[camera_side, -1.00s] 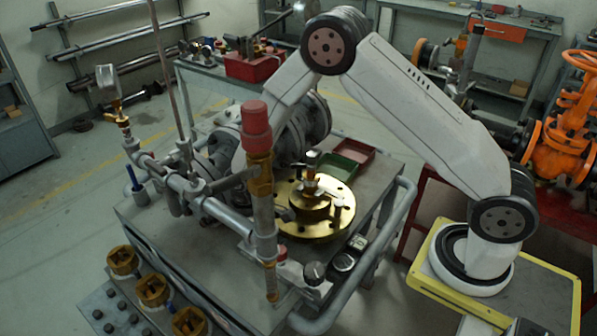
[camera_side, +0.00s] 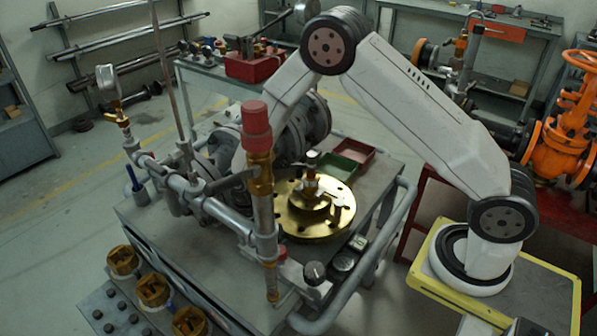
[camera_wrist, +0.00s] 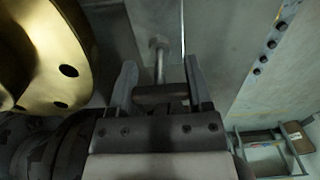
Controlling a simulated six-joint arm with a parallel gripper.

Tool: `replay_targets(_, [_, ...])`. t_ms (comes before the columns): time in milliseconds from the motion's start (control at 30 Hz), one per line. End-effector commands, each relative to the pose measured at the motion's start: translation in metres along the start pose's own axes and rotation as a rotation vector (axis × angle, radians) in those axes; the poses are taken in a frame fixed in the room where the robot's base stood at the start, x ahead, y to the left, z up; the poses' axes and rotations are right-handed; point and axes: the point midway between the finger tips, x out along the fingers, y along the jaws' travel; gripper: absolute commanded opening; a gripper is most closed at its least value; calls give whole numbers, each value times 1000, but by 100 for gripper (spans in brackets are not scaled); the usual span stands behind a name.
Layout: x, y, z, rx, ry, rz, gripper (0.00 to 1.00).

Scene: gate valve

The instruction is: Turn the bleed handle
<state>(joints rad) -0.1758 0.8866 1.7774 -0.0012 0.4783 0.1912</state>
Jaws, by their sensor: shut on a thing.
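In the wrist view, my gripper (camera_wrist: 160,78) has one finger on each side of a dark crossbar, which I take to be the bleed handle (camera_wrist: 158,93). The bar spans the space between the fingers, and the fingers are shut on it. A pale rod with a rounded end (camera_wrist: 158,46) extends beyond the bar. In the side view, the gripper and the held handle are mostly hidden behind the pipework and the red-topped pipe (camera_side: 257,128), so the handle's angle cannot be told there.
A brass flange (camera_side: 327,228) lies on the cart beside the pipework; it fills the upper left of the wrist view (camera_wrist: 45,48). Green and red trays (camera_side: 355,150) stand behind it. Several brass fittings (camera_side: 152,291) line the front left. Free floor lies left of the cart.

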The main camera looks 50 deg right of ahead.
Motion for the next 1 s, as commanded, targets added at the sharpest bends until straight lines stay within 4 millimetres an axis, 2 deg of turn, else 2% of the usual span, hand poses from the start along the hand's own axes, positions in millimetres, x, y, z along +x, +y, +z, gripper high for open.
replay_targets(167, [-1,0,-1,4,4,-2,6])
replay_targets(200, [-1,0,-1,4,4,-2,71])
replay_targets(300, [-1,0,-1,4,3,-2,100])
replay_targets(667, [-2,0,0,1,1,-1,100])
replay_targets(1000, [-28,0,-1,1,4,-1,100])
